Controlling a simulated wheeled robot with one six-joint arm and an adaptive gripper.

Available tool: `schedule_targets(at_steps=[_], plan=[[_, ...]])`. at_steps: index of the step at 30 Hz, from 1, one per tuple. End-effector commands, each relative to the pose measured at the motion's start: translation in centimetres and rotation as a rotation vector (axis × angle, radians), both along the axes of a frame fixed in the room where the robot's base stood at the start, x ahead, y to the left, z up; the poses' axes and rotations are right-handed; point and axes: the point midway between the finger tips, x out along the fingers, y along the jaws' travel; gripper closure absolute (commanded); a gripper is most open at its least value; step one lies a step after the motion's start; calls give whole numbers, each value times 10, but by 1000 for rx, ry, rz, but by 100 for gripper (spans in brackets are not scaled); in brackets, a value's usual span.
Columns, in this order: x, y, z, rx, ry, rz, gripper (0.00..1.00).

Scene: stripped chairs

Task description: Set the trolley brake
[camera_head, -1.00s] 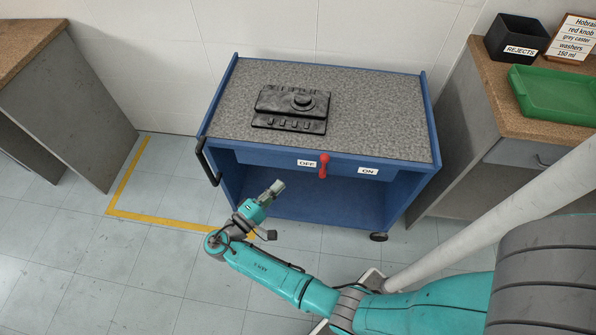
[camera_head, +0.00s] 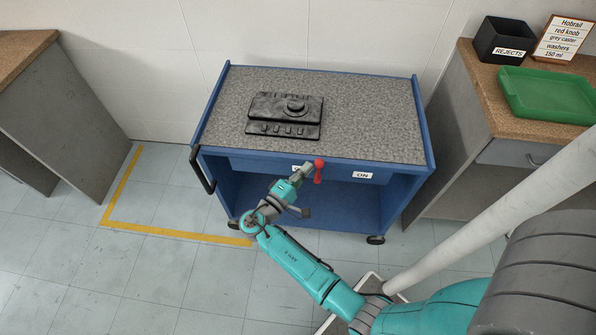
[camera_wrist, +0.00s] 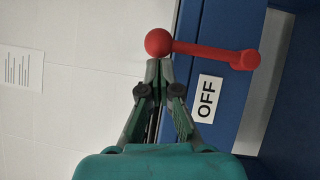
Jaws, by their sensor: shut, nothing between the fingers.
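The blue trolley (camera_head: 425,138) stands against the white wall. Its red brake lever (camera_head: 318,172) is on the front panel, between a label mostly hidden by my gripper and the ON label (camera_head: 362,175). In the wrist view the red lever (camera_wrist: 215,51) has a round knob, and the OFF label (camera_wrist: 207,98) sits beside it. My gripper (camera_head: 310,168) is shut and empty. In the wrist view its closed fingertips (camera_wrist: 160,65) are right by the knob; I cannot tell whether they touch it.
A black device (camera_head: 285,112) lies on the trolley's grey top. A bench (camera_head: 485,108) at right holds a black REJECTS bin (camera_head: 503,42), a green tray (camera_head: 545,97) and a sign (camera_head: 565,38). Yellow tape (camera_head: 150,229) marks the floor at left. The floor in front is clear.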

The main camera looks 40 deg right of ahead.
Motion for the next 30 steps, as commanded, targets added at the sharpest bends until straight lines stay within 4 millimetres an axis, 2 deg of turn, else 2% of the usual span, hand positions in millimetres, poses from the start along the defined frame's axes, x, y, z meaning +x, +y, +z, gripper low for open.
schedule_targets(at_steps=[14, 30], plan=[[-1, -1, 1, 8, -11, 0, 100], [-14, -11, 6, 109, -141, -1, 100]])
